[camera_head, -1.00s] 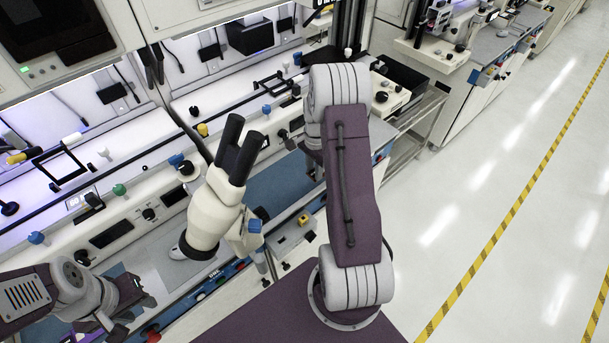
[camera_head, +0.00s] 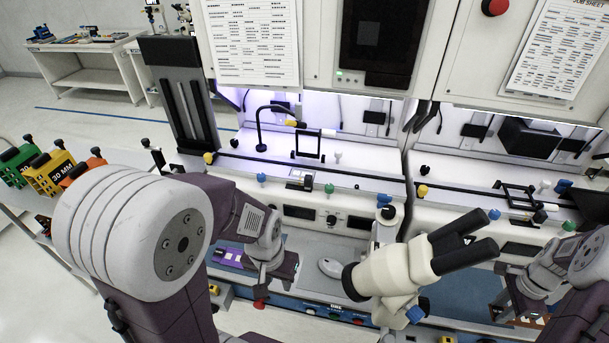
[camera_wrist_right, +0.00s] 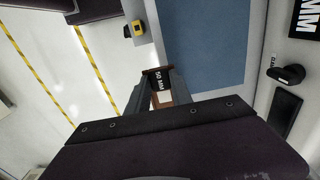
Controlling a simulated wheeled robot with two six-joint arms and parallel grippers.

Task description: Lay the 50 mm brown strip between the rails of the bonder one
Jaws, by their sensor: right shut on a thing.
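My right gripper (camera_wrist_right: 162,88) is shut on a dark brown piece marked 50 MM (camera_wrist_right: 156,73), which looks like the brown strip. In the head view my right gripper (camera_head: 518,308) is at the lower right, over the blue mat of the bench, with the piece small and partly hidden. My left gripper (camera_head: 264,285) hangs at the front of the left bench, pointing down; its fingers are too small to judge. A bonder (camera_head: 330,222) with dark rails (camera_head: 290,168) stands in the middle. I cannot read which bonder is number one.
A white microscope (camera_head: 400,270) with black eyepieces juts out between the arms. A second station (camera_head: 480,205) adjoins on the right. Green (camera_head: 15,168), yellow (camera_head: 52,175) and orange (camera_head: 82,170) labelled holders stand far left.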

